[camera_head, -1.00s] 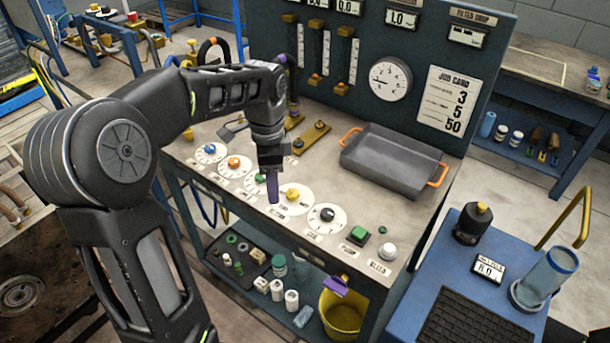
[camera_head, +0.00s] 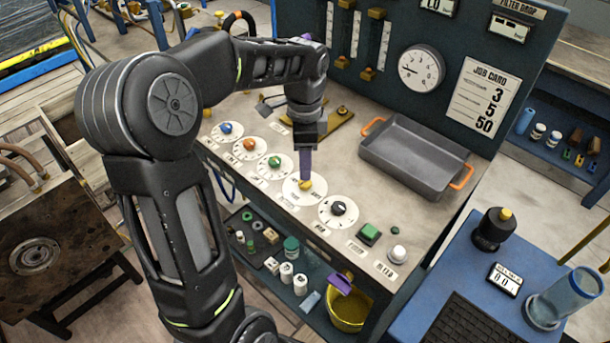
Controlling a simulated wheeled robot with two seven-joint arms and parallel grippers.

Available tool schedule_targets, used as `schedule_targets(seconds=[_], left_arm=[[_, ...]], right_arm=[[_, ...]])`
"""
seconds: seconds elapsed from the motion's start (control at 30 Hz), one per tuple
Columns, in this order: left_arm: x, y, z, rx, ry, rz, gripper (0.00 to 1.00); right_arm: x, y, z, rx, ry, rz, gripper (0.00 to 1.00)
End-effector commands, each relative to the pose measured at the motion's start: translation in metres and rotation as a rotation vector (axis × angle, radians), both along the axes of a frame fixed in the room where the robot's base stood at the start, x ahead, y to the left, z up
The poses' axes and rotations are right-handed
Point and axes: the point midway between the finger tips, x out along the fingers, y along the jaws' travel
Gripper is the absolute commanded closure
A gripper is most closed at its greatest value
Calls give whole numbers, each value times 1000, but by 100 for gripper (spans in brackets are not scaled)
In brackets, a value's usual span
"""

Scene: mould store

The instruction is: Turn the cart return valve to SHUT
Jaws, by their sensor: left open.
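A yellow knob (camera_head: 306,187) sits on a round white dial (camera_head: 291,194) in the row on the bench top. Small lettering by this dial is hard to read, and I cannot tell for sure that it is the cart return valve. My left gripper (camera_head: 305,174) points down with its purple fingers at the knob and covers its far side. The gripper is open, and I cannot tell whether the fingers touch the knob. The knob's exact turn is partly hidden. My right gripper is out of view.
Blue (camera_head: 225,128), orange (camera_head: 249,144) and green (camera_head: 274,161) knobs lie left of it. A black knob (camera_head: 338,208), green button (camera_head: 369,233) and white knob (camera_head: 398,253) lie right. A grey tray (camera_head: 415,160) stands behind, before the upright panel (camera_head: 480,40).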

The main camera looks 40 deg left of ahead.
Motion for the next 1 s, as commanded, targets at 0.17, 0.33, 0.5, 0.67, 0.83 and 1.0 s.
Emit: schedule_targets(seconds=[0.17, 0.33, 0.5, 0.67, 0.83, 1.0], left_arm=[[-1, 0, -28, -1, 4, 0, 49], [-1, 0, -52, -2, 4, 0, 49], [-1, 0, -61, -1, 1, 0, 49], [0, 0, -62, 0, 0, 0, 49], [0, 0, -61, 0, 0, 0, 57], [0, 0, -61, 0, 0, 0, 71]], right_arm=[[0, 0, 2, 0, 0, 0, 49], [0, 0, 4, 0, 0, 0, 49], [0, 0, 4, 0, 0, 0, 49], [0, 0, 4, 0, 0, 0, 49], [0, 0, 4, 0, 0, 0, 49], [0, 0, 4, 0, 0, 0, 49]])
